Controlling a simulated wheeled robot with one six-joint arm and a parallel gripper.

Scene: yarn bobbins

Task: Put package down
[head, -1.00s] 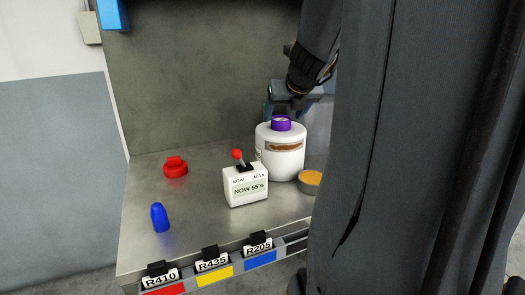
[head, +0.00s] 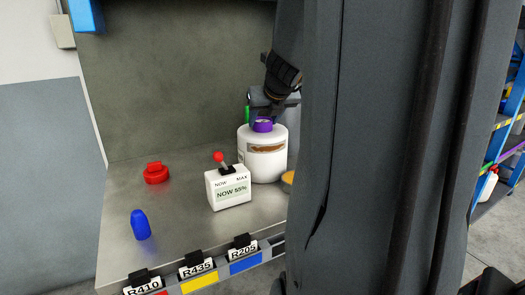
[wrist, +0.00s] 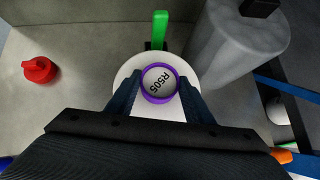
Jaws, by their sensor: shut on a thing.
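The package, a white rounded container with a purple ringed top and a brown picture label (head: 264,167), is upright at the back of the grey metal bench (head: 175,225). Its base looks level with the bench top; I cannot tell for sure whether it touches. In the wrist view its purple top (wrist: 159,99) carries a code. My gripper (wrist: 160,88) is shut on this purple top, with a blue finger on each side. My gripper also shows from above in the head view (head: 263,115), partly hidden by my arm.
A white meter box with a red-tipped lever (head: 229,190) stands just left of the package. A red cap (head: 156,173) and blue cap (head: 140,225) lie left. A grey cylinder (wrist: 232,45) stands near.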

